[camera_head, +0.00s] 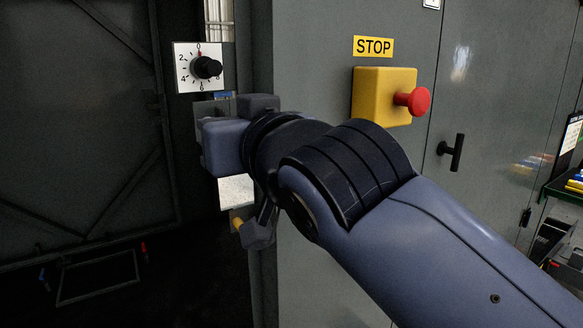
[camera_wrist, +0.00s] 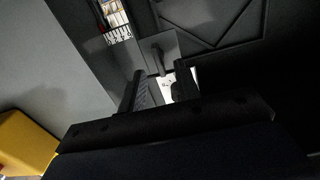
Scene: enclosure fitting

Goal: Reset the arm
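My gripper (camera_wrist: 160,84) shows in the wrist view with its two dark fingers apart and a gap between them. A small white plate shows through the gap, and a grey bar-like part stands just beyond the fingertips; I cannot tell what they belong to. In the head view my arm reaches from the lower right to the edge of the grey cabinet (camera_head: 320,60). My wrist hides the fingertips there and covers part of a fixture below the dial. Nothing is seen held.
A white dial plate (camera_head: 184,78) with a black knob (camera_head: 206,68) is above my wrist. A yellow stop box (camera_head: 376,98) with a red button (camera_head: 415,101) is close above my arm. A black door handle (camera_head: 451,152) is at right.

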